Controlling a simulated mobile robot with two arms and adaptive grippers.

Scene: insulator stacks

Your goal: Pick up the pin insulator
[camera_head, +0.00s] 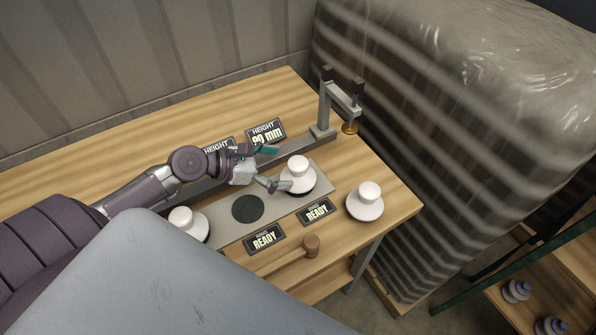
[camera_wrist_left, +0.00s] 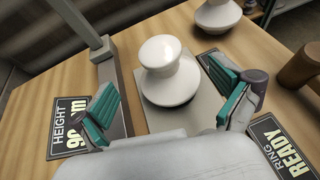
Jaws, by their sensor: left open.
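Three white insulators with rounded tops stand on the wooden table; I cannot tell which one the task means. One white insulator (camera_head: 298,173) is on the metal plate (camera_head: 228,227), right in front of my left gripper (camera_head: 272,168). In the left wrist view this insulator (camera_wrist_left: 168,73) stands upright between the open teal-padded fingers of the left gripper (camera_wrist_left: 172,106), slightly beyond their tips, and nothing is gripped. A second insulator (camera_head: 365,202) stands on the table to the right. A third (camera_head: 187,224) is at the plate's left end. My right gripper is not in view.
A metal gauge frame (camera_head: 326,112) with a brass-coloured piece (camera_head: 350,128) stands behind. A plastic-wrapped stack (camera_head: 440,130) is beyond the table's right edge. An empty dark disc (camera_head: 247,208) is on the plate.

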